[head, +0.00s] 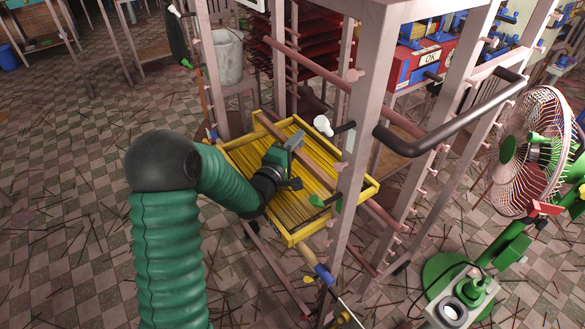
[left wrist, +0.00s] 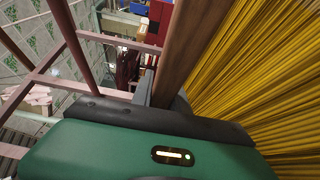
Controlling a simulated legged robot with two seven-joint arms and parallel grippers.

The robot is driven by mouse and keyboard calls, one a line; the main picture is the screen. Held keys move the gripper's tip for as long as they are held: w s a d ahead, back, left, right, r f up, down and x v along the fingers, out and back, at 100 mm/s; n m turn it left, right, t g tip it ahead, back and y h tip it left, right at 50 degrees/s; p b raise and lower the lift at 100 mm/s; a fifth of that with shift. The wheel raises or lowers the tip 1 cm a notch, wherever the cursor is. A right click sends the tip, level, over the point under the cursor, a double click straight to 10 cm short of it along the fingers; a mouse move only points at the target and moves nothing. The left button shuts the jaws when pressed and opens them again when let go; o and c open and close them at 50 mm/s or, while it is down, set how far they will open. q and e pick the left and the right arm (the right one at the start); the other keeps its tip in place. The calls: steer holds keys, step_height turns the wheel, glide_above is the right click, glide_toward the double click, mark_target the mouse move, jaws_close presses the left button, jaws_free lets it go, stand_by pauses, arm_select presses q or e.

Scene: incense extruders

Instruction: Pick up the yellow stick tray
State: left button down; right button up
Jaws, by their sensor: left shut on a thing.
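The yellow stick tray (head: 325,220) has yellow walls and is full of long yellow sticks (left wrist: 255,85). It sits at the pale pink rack, partly hidden by a rack post and my left arm. A brown wooden bar (left wrist: 178,48) runs over the sticks. My left gripper (head: 288,162) reaches in from the left over the tray and is shut at this bar. In the left wrist view the dark finger (left wrist: 160,95) is against the bar; the exact contact is partly hidden. My right gripper is not in view.
The rack's posts (head: 357,130) with pegs stand close to the tray's right side. A dark handle bar (head: 450,125) juts from the rack. A fan (head: 530,150) stands at the right. A grey bucket (head: 228,58) is behind. The tiled floor at left has scattered sticks.

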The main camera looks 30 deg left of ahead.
arm_select(q)
steer(key=shift+f, duration=0.15)
step_height(320, 180, up, 10)
steer(key=p, duration=0.4)
steer(key=shift+p, duration=0.3)
stand_by(0.4)
